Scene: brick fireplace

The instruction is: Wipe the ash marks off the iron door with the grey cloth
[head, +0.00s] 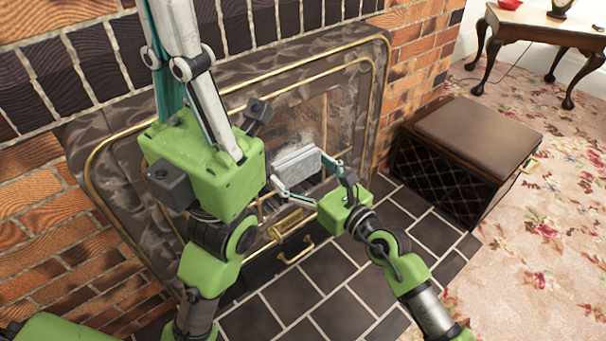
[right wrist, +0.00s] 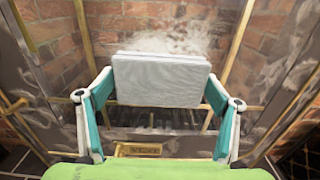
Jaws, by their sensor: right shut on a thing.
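The grey cloth (head: 297,164) is a folded pad held in my right gripper (head: 312,176). In the right wrist view the cloth (right wrist: 160,80) sits between the two fingers, which are shut on its sides. The iron door (head: 342,108) of the fireplace has brass trim and is behind the cloth. A whitish, smeared ash mark (right wrist: 180,42) shows on it just above the cloth; the cloth hides what is lower. I cannot tell whether the cloth touches the door. My left gripper's fingers (head: 176,40) point up in front of the fireplace, and their tips are cut off by the top edge.
A brass handle (head: 296,250) is low on the fireplace front. A dark box with a brown padded top (head: 480,132) stands on the right. A wooden table (head: 545,28) with a red bowl (head: 509,4) is at the back right. The tiled hearth (head: 340,290) is clear.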

